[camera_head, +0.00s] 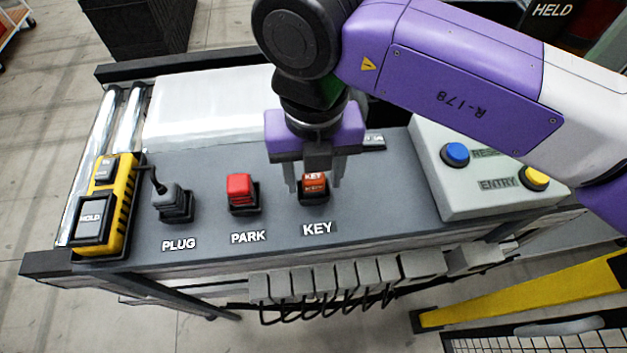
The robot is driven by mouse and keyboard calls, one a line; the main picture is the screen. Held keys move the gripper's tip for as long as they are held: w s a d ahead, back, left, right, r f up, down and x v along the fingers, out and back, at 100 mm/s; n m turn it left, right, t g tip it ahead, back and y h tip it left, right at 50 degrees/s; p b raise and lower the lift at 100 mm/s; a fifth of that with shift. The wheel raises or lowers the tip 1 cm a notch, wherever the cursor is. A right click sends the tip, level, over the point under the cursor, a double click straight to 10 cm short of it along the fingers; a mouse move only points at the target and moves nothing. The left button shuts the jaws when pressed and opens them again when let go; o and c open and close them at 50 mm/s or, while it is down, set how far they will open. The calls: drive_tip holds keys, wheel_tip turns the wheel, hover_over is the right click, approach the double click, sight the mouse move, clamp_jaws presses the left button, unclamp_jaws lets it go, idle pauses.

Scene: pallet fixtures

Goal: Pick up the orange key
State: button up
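The orange key (314,188) sits upright in its dark holder above the KEY label on the grey panel. The fingers look spread around the key. I cannot tell whether they touch it. The gripper's body hides the panel area behind the key.
A red block (240,188) stands in the PARK holder and a grey plug (173,202) in the PLUG holder, both left of the key. A yellow HOLD unit (122,212) is at far left. A light box with blue (455,154) and yellow (534,178) buttons stands at right.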

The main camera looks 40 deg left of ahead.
clamp_jaws()
drive_tip(key=shift+r, duration=0.1)
